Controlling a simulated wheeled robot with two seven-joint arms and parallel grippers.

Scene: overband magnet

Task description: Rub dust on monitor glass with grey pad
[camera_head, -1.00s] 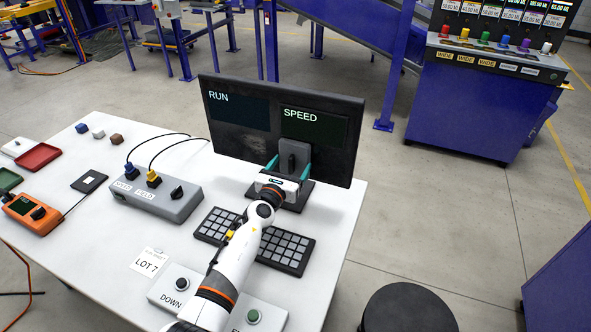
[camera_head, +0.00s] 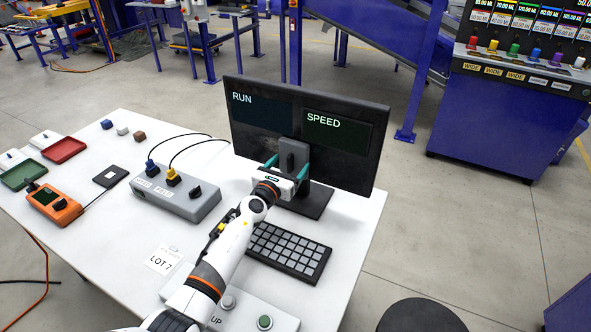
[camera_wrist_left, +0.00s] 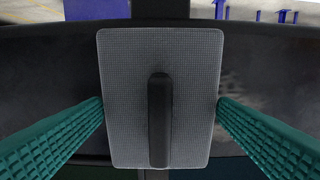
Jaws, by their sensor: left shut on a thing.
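The monitor (camera_head: 348,152) stands upright on the table, with RUN and SPEED panels lit on its dark glass. My left gripper (camera_head: 287,166) is in front of the lower middle of the glass, its teal fingers shut on the sides of the grey pad (camera_head: 293,153). In the left wrist view the grey pad (camera_wrist_left: 123,90) has a dark upright grip and sits between the fingers, close against the glass; I cannot tell whether it touches. A faint pale dust smear (camera_wrist_left: 262,88) shows beside the pad there. My right gripper is not in view.
A keyboard (camera_head: 290,252) lies below my left arm. A grey box (camera_head: 178,195) with yellow and blue plugs and cables stands left of the monitor. An orange meter (camera_head: 55,205) and red tray (camera_head: 64,150) are at the left. A dark round stool (camera_head: 420,316) stands in front.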

